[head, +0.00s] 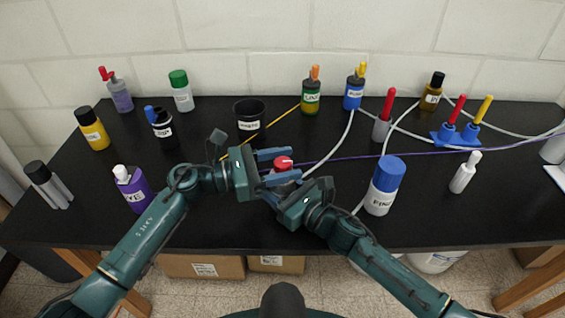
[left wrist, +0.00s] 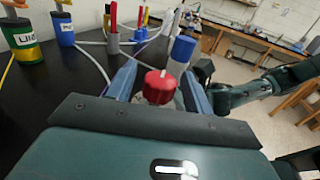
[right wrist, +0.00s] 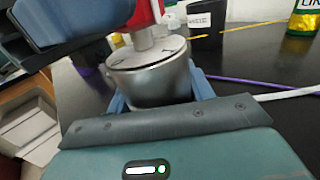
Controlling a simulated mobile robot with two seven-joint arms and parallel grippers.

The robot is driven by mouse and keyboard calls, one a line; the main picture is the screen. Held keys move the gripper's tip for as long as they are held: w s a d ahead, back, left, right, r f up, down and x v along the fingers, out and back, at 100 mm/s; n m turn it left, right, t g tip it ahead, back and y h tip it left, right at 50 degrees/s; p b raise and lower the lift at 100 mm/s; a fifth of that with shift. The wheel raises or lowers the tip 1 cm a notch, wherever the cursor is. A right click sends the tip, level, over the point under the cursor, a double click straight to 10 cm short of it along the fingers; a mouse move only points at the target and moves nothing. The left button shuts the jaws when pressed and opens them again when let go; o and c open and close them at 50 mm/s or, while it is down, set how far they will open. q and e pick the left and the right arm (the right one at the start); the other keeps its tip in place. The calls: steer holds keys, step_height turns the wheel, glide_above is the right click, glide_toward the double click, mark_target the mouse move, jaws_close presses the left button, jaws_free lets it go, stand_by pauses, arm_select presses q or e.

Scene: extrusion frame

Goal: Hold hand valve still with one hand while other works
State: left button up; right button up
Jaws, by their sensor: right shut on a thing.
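The hand valve has a red knob (head: 283,162) with a white pointer on top of a silver metal body (right wrist: 150,78). My right gripper (head: 280,183) is shut on the metal body, with its fingers on either side of it low down in the right wrist view. My left gripper (head: 287,159) is at the red knob, which also shows in the left wrist view (left wrist: 159,88). Its two blue fingers stand on both sides of the knob with gaps, so it is open. My grippers hide part of the valve's body and base in the head view.
A white bottle with a blue cap (head: 383,187) stands close right of my right gripper. A black waste cup (head: 249,118) is behind. White, purple and yellow tubes run near the valve. A purple bottle (head: 132,190) stands left of my left arm. The table's front middle is bare.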

arm_select(q)
steer(key=c, duration=0.9)
steer(key=shift+m+g, duration=0.3)
steer(key=shift+g, duration=0.2)
steer(key=m+g, duration=0.1)
steer(key=g, duration=0.1)
steer(key=m+g, duration=0.2)
steer(key=g, duration=0.1)
steer(key=shift+w+m+g+h, duration=0.1)
steer(key=shift+m+g+h, duration=0.2)
steer(key=shift+d+f+m+g+y, duration=0.1)
steer(key=shift+m+g+y, duration=0.35)
steer(key=shift+m+g, duration=0.85)
steer(key=shift+f+m+g+y, duration=0.1)
steer(key=shift+m+g+y, duration=0.55)
steer(key=shift+g, duration=1.15)
steer(key=shift+m, duration=0.25)
steer(key=shift+m+g+y, duration=0.3)
steer(key=shift+m+g, duration=0.1)
steer(key=shift+g, duration=0.5)
